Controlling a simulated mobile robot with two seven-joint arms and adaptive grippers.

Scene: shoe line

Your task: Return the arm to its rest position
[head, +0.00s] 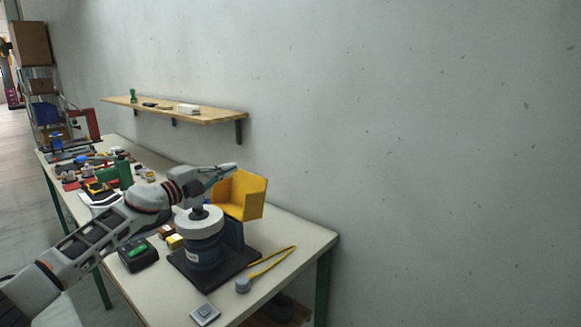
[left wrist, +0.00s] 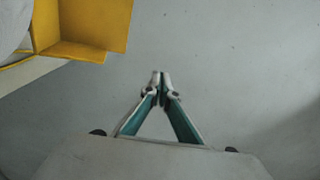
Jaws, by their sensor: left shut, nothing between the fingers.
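My left arm reaches in from the lower left of the head view, over the workbench. Its gripper (head: 226,169) is beside the upper part of a yellow bin-like holder (head: 252,201), above the bench. In the left wrist view the gripper (left wrist: 161,77) has its fingertips together with nothing between them. The yellow holder (left wrist: 95,25) shows there at the upper left, apart from the fingers. My right gripper is in neither view.
A wooden shelf (head: 215,116) is on the grey wall. Clutter fills the bench's far end.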

